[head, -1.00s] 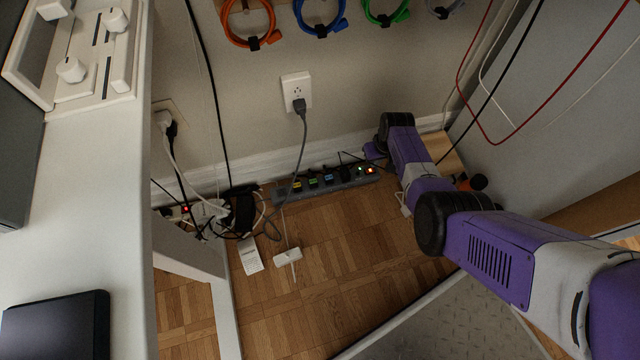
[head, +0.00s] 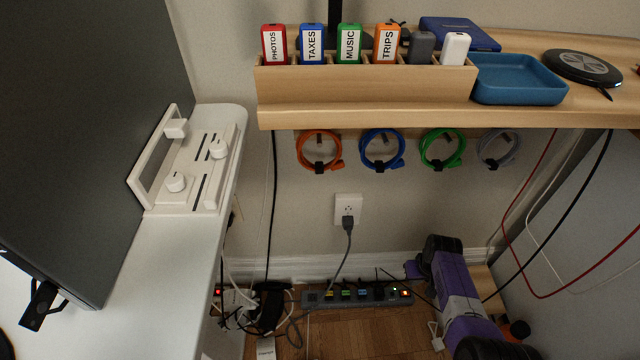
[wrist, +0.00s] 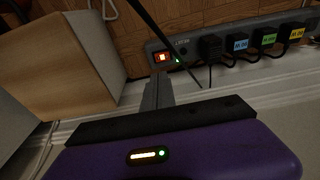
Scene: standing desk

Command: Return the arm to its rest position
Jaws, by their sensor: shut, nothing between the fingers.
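My purple arm (head: 455,290) reaches down at the lower right of the head view, toward the floor by the wall. In the wrist view, the two grey fingers of my gripper (wrist: 157,92) are together with nothing between them. They are near the switch end of a dark power strip (wrist: 222,40). The red switch is lit, with a small green light beside it. The strip also shows on the floor by the wall in the head view (head: 325,299). In the head view the fingers are too small or hidden to make out.
A wooden block (wrist: 65,65) stands close to the gripper. Above the arm is a wooden shelf (head: 360,115) with labelled drives, a blue tray (head: 518,80) and hanging cable coils. Loose cables hang at the right. A white desk (head: 165,270) is at the left.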

